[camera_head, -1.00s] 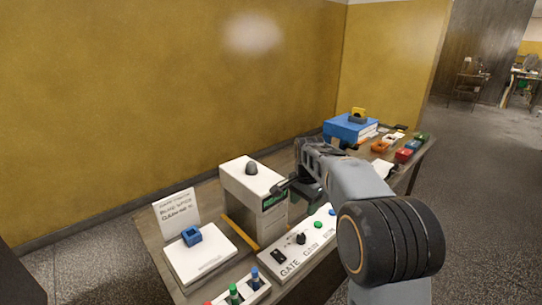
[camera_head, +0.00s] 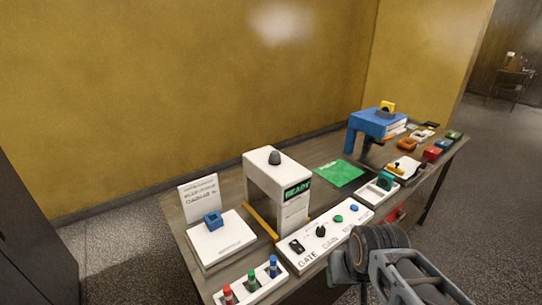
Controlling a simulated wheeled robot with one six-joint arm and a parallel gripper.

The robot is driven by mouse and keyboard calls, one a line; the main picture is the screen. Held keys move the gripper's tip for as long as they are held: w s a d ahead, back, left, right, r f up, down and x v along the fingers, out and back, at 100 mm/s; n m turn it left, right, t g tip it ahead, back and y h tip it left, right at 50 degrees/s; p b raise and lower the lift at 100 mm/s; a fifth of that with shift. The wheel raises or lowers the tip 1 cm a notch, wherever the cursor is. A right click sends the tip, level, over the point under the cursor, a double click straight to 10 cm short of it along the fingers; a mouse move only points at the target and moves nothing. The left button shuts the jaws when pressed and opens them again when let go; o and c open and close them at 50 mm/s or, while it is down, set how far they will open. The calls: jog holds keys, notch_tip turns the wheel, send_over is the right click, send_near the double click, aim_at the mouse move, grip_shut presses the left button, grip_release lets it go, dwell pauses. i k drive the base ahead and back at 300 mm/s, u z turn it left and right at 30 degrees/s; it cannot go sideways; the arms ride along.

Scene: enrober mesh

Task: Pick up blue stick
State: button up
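The blue stick (camera_head: 273,267) stands upright in the right-hand slot of a small white rack at the front of the table. A green stick (camera_head: 251,279) and a red stick (camera_head: 228,294) stand to its left in the same rack (camera_head: 262,287). My arm (camera_head: 385,262) shows at the lower right, to the right of the rack and apart from it. Its fingertips do not show, so I cannot see what they hold.
A white control panel (camera_head: 330,238) with knobs lies behind the rack. A white machine (camera_head: 277,180) with a green READY display stands behind it. A white block with a blue piece (camera_head: 213,221) is at left. A green sheet (camera_head: 339,174) and blue stand (camera_head: 376,123) lie farther back.

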aim_at(273, 259)
jog(key=z, duration=0.4)
jog(key=k, duration=1.1)
jog(key=u, duration=1.25)
jog(key=i, duration=0.75)
